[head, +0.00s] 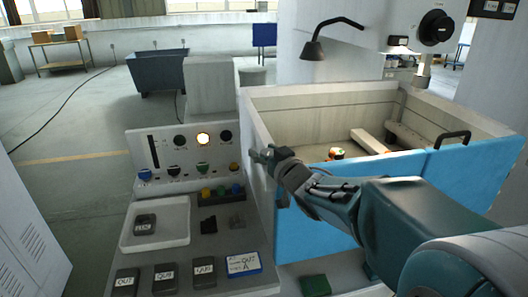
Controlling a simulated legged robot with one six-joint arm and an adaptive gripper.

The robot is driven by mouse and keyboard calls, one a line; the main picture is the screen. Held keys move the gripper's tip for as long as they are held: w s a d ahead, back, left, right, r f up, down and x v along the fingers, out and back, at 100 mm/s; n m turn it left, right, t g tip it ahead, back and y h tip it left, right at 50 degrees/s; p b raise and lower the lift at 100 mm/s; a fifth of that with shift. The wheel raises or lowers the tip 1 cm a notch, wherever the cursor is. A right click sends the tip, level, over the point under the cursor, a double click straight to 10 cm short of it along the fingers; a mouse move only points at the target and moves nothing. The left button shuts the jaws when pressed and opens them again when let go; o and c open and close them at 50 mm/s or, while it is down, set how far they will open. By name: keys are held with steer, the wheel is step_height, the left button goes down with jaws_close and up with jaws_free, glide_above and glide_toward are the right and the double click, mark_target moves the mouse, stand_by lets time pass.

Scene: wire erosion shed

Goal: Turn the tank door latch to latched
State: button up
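The tank (262,130) is a pale open-topped box, with a blue door (310,225) across its front. A black bar handle (453,138) sits on the door's top edge at the right. My arm reaches in from the lower right across the door. My gripper (262,156) is at the tank's left front corner, near the left end of the door. I cannot make out the latch; it may be hidden behind my gripper or wrist. The gripper is small and dark here, so I cannot tell whether its fingers are open or shut, or touching anything.
Left of the tank, a control panel (165,150) has knobs and a lit lamp. The bench before it carries a white tray (180,222), several labelled dark blocks and a blue-edged card (243,264). A black lamp (313,50) hangs above the tank. Open floor lies at far left.

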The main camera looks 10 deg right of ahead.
stand_by(0.3)
steer(key=v, duration=1.2)
